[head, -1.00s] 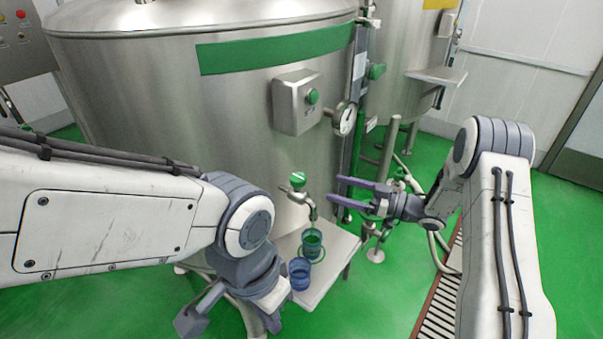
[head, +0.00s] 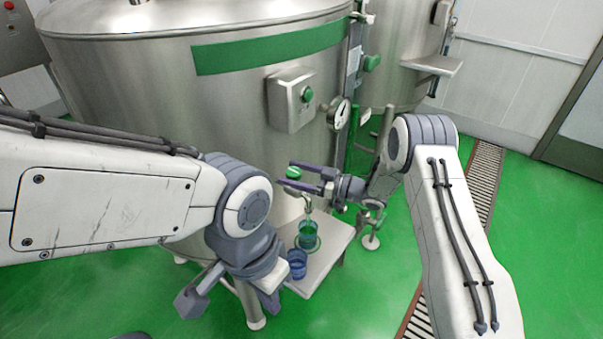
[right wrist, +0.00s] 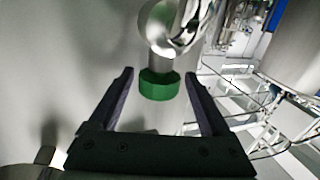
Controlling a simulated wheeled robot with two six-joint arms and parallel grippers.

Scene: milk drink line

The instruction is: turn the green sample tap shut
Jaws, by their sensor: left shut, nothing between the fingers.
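The green tap knob (head: 293,172) sits on a steel sample tap (head: 307,200) on the front of the large tank. My right gripper (head: 287,174) is open around the knob in the head view. In the right wrist view the green knob (right wrist: 159,85) shows between the two spread fingers, with visible gaps on both sides.
A second blue cup (head: 297,263) stands at the shelf's near edge, close to my left gripper. A button box (head: 291,100) and a round gauge (head: 340,113) are on the tank (head: 180,110) above the tap. Green floor lies open at the right.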

